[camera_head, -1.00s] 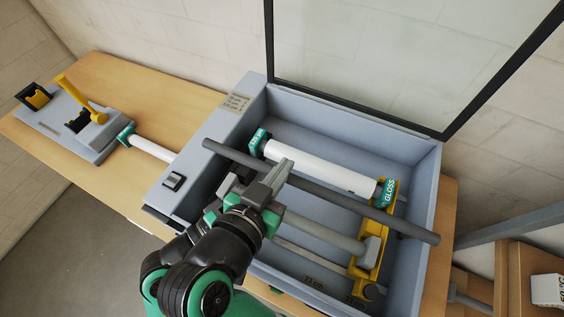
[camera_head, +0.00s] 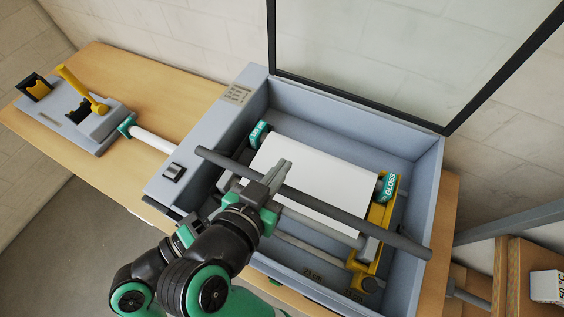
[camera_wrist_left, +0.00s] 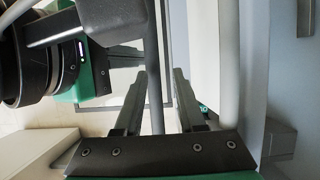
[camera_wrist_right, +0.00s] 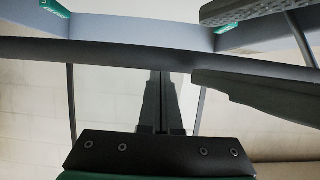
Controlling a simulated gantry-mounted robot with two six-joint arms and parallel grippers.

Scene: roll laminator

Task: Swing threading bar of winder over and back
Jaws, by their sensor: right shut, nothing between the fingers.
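The threading bar, a long dark grey rod (camera_head: 350,221), lies slantwise above the open laminator bay. A white sheet (camera_head: 305,170) spreads beneath it, from the upper roll towards the lower grey roller. My right gripper (camera_head: 283,166) is shut and empty close to the bar; in the right wrist view its closed fingers (camera_wrist_right: 160,78) are just below the bar (camera_wrist_right: 110,50). In the left wrist view my left gripper (camera_wrist_left: 162,72) has its fingers apart, with a dark rod (camera_wrist_left: 155,50) passing between them. My left gripper is mostly hidden in the head view.
The grey laminator housing (camera_head: 435,165) surrounds the bay, with a raised glass lid (camera_head: 370,50) behind. A yellow bracket (camera_head: 378,235) and a GLOSS roll end (camera_head: 389,186) stand at the right. A unit with a yellow lever (camera_head: 80,88) is on the table's left.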

